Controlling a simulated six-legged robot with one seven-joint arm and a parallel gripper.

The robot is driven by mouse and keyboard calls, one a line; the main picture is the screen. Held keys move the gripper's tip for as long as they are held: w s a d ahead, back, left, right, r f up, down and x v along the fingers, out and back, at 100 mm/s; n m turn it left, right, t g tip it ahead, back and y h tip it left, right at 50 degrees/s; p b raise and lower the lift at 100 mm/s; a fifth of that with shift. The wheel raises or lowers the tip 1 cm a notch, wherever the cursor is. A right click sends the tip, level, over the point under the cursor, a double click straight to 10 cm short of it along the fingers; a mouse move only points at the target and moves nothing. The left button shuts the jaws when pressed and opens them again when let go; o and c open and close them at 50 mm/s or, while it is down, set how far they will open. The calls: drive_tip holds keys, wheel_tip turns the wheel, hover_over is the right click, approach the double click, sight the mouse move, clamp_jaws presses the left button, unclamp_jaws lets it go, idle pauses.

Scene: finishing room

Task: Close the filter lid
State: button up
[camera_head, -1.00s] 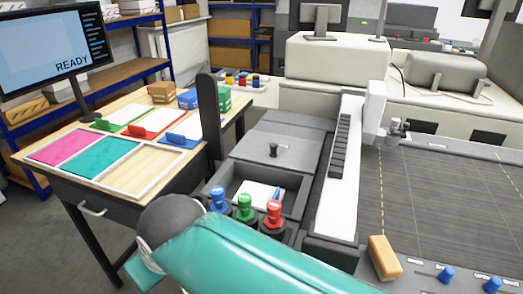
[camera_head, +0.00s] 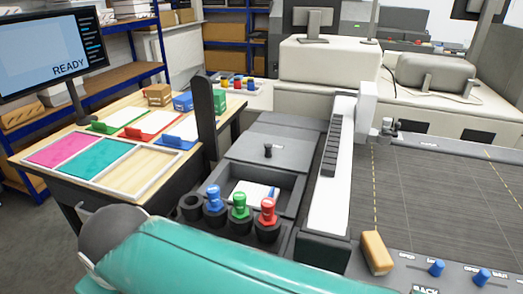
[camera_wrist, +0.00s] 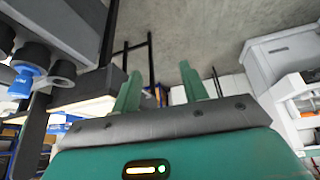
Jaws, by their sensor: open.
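A flat grey lid (camera_head: 285,145) with a black knob (camera_head: 268,151) lies behind an open bin (camera_head: 292,196) in the head view. A tall dark slab (camera_head: 205,112) stands upright at the left of this unit. The frames do not settle which one is the filter lid. White paper and a blue item lie in the bin. My gripper (camera_wrist: 160,70) is open, with two green fingers apart and nothing between them in the wrist view. My teal arm crosses the bottom of the head view, where the fingers are not visible.
Blue (camera_head: 213,197), green (camera_head: 239,205) and red (camera_head: 267,211) knobbed pieces stand in dark cups before the bin, beside an empty cup (camera_head: 190,207). A wooden table (camera_head: 225,117) with coloured panels is left. A tan block (camera_head: 376,252) rests on the grey bed at right.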

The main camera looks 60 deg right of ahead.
drive_tip(key=w+d+r+n+g+h, duration=0.1)
drive_tip(key=w+d+h, duration=0.1)
drive_tip(key=w+d, duration=0.4)
drive_tip(key=w+d+r+n+g+h, duration=0.1)
drive_tip(key=w+d, duration=0.2)
drive_tip(key=d, duration=0.6)
drive_tip(key=n+g+h, duration=0.7)
drive_tip(key=n+g, duration=0.1)
drive_tip(key=g, duration=0.3)
approach(268, 149)
drive_tip(key=d+f, duration=0.2)
drive_tip(key=shift+s+d+f, duration=0.15)
drive_tip(key=shift+d, duration=0.1)
drive_tip(key=shift+s+d+f+n+g+h, duration=0.2)
drive_tip(key=shift+s+d+n+g+h, duration=0.1)
drive_tip(key=shift+d+h, duration=0.15)
drive_tip(key=shift+x, duration=3.5)
drive_tip(key=shift+f, duration=0.1)
clamp_jaws()
